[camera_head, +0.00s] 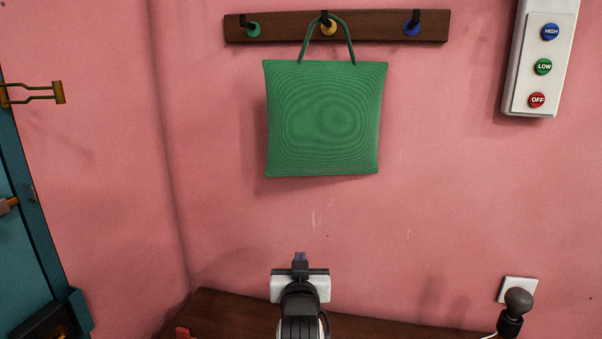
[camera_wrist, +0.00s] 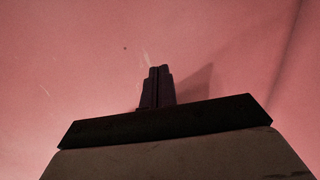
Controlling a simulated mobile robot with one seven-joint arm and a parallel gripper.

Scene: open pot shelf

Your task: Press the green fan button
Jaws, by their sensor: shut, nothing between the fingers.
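The green button (camera_head: 543,67) is labelled LOW and sits on a white wall panel (camera_head: 526,100) at the upper right of the head view. A blue HIGH button (camera_head: 550,32) is above it and a red OFF button (camera_head: 537,100) below it. My gripper (camera_head: 300,257) is at the lower middle of the head view, well to the left of and below the panel. Its fingers are together and empty. In the wrist view the closed fingers (camera_wrist: 158,86) point at bare pink wall, and no button shows there.
A green bag (camera_head: 323,120) hangs from the middle hook of a wooden rack (camera_head: 285,30). A brown surface (camera_head: 225,312) lies below. A dark round-topped object (camera_head: 517,302) stands at the lower right by a wall plate (camera_head: 510,285). A teal door (camera_head: 25,240) is at left. The wall between gripper and panel is clear.

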